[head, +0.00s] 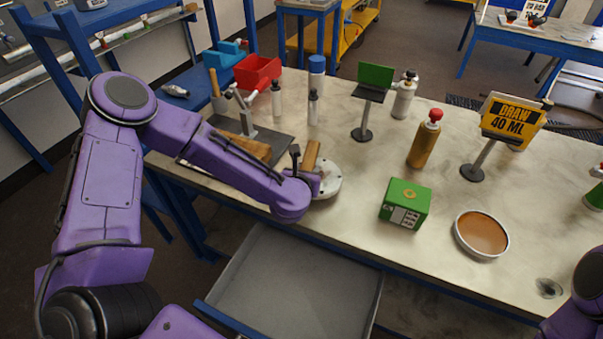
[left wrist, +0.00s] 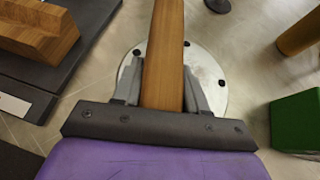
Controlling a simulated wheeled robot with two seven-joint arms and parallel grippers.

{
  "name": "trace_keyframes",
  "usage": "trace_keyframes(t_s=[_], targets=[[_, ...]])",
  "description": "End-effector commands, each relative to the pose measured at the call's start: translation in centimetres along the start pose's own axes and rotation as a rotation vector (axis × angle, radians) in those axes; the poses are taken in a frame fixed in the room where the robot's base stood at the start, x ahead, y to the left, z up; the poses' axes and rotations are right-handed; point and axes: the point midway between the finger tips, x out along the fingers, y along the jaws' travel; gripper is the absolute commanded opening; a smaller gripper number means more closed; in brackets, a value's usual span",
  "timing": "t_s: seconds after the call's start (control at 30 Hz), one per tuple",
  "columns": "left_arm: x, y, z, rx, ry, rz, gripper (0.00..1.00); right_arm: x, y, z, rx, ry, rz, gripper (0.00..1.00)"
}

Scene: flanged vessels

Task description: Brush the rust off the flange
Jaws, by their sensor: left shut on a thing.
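The flange (head: 329,180) is a pale round metal disc with dark bolt holes, lying on the bench near its front edge. It also shows in the left wrist view (left wrist: 210,75). My left gripper (head: 305,174) is over the flange, shut on the wooden handle of the brush (head: 311,154). The handle (left wrist: 165,40) runs between both fingers in the left wrist view. The brush's bristles are hidden, so I cannot tell whether they touch the flange. Any rust is too small to make out. My right gripper is out of view.
A green box (head: 405,204) and a round brown-filled dish (head: 482,234) stand right of the flange. A brown bottle (head: 425,140) and a sign stand (head: 367,98) are behind. A dark mat with a wooden block (head: 250,147) lies left. An open drawer (head: 290,285) is below.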

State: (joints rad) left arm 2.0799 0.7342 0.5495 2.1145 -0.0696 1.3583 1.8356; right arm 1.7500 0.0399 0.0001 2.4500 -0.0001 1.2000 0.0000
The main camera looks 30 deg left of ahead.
Motion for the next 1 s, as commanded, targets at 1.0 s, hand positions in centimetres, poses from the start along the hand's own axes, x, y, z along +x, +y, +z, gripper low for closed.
trace_keyframes(t_s=[1.0], targets=[[-1.3, -6.5, -0.8, 0.002, 0.005, -0.002, 0.0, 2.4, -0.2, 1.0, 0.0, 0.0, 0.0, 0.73]])
